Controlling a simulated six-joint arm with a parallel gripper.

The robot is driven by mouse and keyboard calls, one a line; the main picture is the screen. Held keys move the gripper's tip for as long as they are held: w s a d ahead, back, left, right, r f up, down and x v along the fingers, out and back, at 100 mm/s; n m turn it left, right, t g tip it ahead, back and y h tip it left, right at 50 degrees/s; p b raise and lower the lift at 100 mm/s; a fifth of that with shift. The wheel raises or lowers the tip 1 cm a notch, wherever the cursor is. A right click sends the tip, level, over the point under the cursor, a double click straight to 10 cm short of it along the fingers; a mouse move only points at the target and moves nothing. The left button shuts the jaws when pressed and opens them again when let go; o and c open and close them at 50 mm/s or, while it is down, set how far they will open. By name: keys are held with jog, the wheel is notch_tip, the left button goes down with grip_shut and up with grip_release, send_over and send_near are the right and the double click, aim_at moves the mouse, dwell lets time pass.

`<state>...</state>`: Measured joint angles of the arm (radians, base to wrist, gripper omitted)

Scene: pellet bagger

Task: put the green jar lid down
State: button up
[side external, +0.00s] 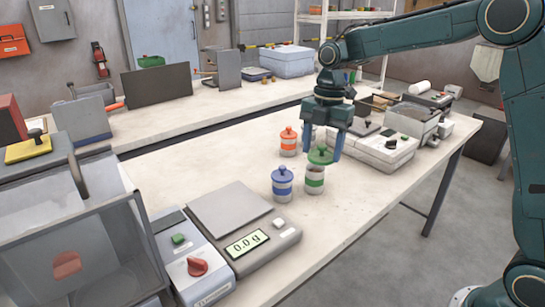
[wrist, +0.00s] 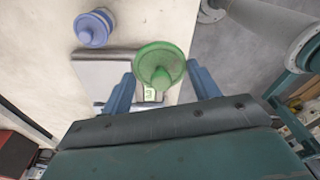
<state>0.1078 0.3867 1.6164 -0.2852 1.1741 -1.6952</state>
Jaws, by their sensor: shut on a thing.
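The green jar lid (side external: 320,156), a round disc with a knob, is between the fingers of my gripper (side external: 322,149), which is shut on it. It is just above the green-banded jar (side external: 314,182), whose dark open mouth shows partly beneath it. In the wrist view the lid (wrist: 160,62) fills the space between the blue fingers of my gripper (wrist: 163,82) and hides the jar under it. The exact gap between lid and jar is hard to judge.
A blue-lidded jar (side external: 282,184) stands close left and an orange-lidded jar (side external: 288,142) behind. A scale (side external: 236,220) reading 0.0 g is at the front left. A grey machine (side external: 366,148) is to the right. Bare table (side external: 340,205) lies in front.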

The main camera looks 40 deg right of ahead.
send_over(314, 221)
notch_tip(314, 221, down, 16)
jog(key=shift+d+r, duration=0.1)
jog(key=shift+r, duration=0.1)
dwell(0.3)
jog(key=shift+f, duration=2.15)
jog(key=shift+f, duration=0.1)
jog(key=o, duration=0.9)
jog(key=shift+o, duration=0.2)
notch_tip(314, 221, up, 12)
jog(key=d, duration=0.1)
jog(key=shift+w+d, duration=0.2)
jog(key=shift+w, duration=0.1)
